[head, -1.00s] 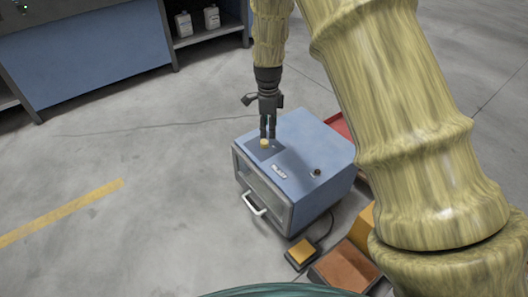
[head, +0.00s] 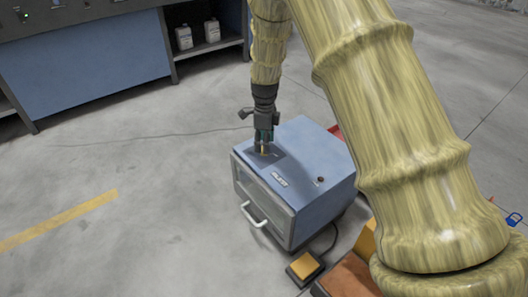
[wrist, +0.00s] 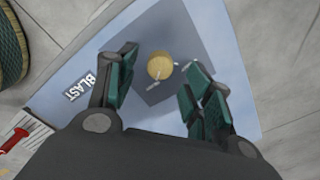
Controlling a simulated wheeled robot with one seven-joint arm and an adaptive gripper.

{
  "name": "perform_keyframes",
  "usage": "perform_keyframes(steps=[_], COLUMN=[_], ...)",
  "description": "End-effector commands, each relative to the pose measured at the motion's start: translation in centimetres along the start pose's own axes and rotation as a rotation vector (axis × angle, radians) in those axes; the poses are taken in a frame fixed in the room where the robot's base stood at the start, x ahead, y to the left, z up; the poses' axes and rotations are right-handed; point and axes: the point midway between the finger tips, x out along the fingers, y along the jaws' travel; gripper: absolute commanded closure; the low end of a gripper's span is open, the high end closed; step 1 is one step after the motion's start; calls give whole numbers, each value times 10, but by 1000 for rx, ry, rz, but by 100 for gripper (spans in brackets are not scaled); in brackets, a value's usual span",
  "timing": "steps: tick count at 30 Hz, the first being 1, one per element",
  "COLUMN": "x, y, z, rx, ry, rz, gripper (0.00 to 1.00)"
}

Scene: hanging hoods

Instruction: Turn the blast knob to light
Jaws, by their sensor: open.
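The blast knob (wrist: 160,66) is a round yellow knob on a dark grey plate on top of a blue blast cabinet (head: 315,150). In the wrist view it lies between and slightly beyond my open green-padded fingers, with a pale pointer mark beside it. My gripper (head: 264,148) points down over the knob in the head view, and its fingers partly hide it. I cannot tell whether a finger touches it. A label reading BLAST (wrist: 80,86) is on the cabinet top left of the knob in the wrist view.
The cabinet has a white front handle (head: 254,215) and a small dark round fitting (head: 320,180) on top. A yellow foot pedal (head: 304,266) and an orange-brown bin (head: 348,277) are on the floor in front.

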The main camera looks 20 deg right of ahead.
Motion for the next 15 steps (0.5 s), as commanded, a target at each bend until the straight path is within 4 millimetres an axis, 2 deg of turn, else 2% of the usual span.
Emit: perform_keyframes(steps=[1, 6, 15], x=[12, 26, 28], y=[0, 0, 0], z=[0, 0, 0], rx=[0, -1, -1], ry=[0, -1, 0], rz=[1, 1, 0], gripper=[49, 49, 49])
